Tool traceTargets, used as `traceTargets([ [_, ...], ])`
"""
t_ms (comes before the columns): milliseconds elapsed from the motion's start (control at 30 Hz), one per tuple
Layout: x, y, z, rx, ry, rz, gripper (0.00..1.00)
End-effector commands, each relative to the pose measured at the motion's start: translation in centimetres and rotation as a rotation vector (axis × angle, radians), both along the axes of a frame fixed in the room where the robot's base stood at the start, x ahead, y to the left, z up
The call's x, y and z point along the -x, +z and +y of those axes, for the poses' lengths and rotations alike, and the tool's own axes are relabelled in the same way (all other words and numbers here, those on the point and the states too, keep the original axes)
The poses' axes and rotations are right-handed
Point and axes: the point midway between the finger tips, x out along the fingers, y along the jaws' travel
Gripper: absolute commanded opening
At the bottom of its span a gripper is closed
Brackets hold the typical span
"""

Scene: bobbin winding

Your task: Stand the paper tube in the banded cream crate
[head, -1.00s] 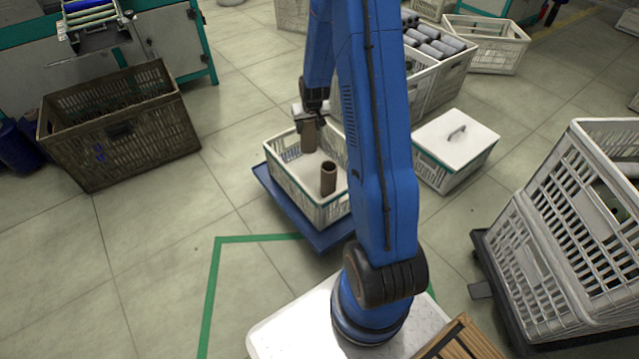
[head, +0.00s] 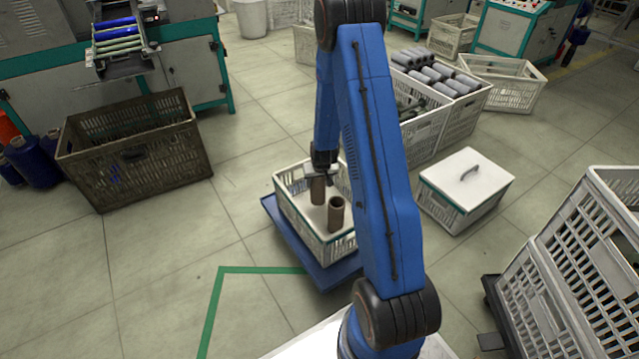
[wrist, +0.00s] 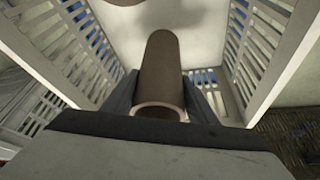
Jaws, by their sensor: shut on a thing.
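The brown paper tube (head: 317,190) is upright in my gripper (head: 321,171), inside the walls of the cream crate (head: 328,250) with a green band. In the wrist view the tube (wrist: 160,72) sits between both fingers, its open end towards the camera. The fingers are shut on it. I cannot tell whether its lower end touches the crate's pale floor. A second brown tube (head: 336,215) stands upright in the crate, nearer and slightly right of the held one. My arm hides the crate's right side in the head view.
The crate rests on a blue platform (head: 279,233). A lidded white crate (head: 466,183) stands to its right, and a dark brown crate (head: 130,155) to its left. Crates of grey rolls (head: 440,75) stand behind. The floor at front left is clear.

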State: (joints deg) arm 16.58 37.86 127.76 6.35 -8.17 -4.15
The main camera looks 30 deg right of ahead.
Motion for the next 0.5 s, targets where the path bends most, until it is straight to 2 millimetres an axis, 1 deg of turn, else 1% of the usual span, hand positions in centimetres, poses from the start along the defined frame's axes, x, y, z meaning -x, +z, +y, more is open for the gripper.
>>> traceTargets([
  [33,0.13,-0.64,0.21,-0.001,0.0,0.002,0.29],
  [100,0.11,-0.95,0.29,0.0,-0.001,0.0,0.29],
  [333,0.11,-0.96,0.29,0.0,-0.001,-0.001,0.29],
  [500,0.14,-1.37,0.3,-0.001,-0.002,0.001,0.29],
])
